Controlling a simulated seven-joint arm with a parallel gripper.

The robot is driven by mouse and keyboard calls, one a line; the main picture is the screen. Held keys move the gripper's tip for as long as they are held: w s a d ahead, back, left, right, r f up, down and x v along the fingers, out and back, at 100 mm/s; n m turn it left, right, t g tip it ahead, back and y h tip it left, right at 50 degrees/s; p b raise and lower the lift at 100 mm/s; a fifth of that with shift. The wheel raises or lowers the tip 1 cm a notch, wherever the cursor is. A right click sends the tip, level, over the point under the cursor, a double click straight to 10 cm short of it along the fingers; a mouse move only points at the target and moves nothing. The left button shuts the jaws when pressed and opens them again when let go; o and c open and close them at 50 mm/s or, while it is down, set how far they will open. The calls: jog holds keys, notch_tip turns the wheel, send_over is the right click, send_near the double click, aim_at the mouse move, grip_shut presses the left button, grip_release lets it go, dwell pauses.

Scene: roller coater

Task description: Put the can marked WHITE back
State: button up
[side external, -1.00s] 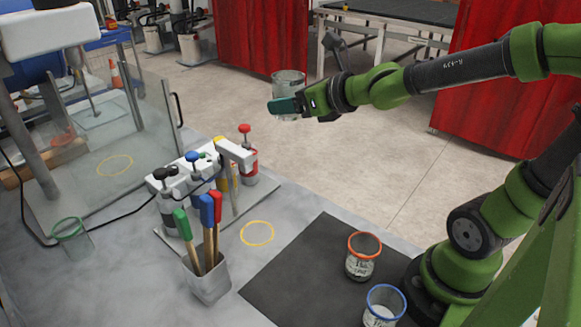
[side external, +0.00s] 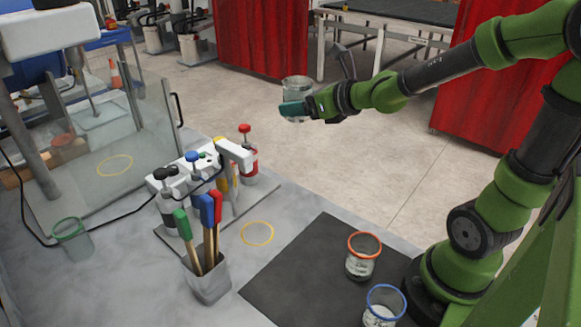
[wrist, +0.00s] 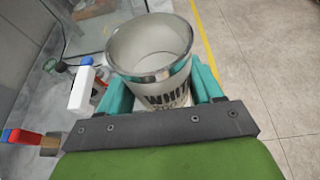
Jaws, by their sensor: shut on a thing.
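The can marked WHITE (wrist: 150,60) is a grey metal can with an open top; part of its lettering shows in the wrist view. My gripper (side external: 297,108) has teal fingers and is shut on this can, one finger on each side. In the side view the can (side external: 297,87) is held up high, roughly upright, beyond the far edge of the table and clear of the rack.
A cup of brushes (side external: 208,280) stands before the rack, beside a yellow ring (side external: 257,233). A green-rimmed cup (side external: 72,238) and a clear screen (side external: 120,140) are at left.

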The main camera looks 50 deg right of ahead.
jog(key=f, duration=0.1)
jog(key=d, duration=0.1)
jog(key=f, duration=0.1)
jog(key=shift+w+d+f+y, duration=0.15)
jog(key=shift+w+f+y, duration=0.1)
jog(key=shift+f+y, duration=0.1)
notch_tip(320, 180, down, 4)
jog(key=a+n+y, duration=0.2)
jog(key=n+g+y, duration=1.1)
jog(key=n+g, duration=0.2)
jog(key=n, duration=0.3)
send_over(300, 262)
notch_tip(300, 262, down, 7)
jog(key=shift+g, duration=0.3)
notch_tip(300, 262, down, 10)
jog(key=shift+f, duration=0.1)
jog(key=shift+f, duration=0.15)
jog(key=o, duration=1.2)
jog(key=shift+o, duration=0.2)
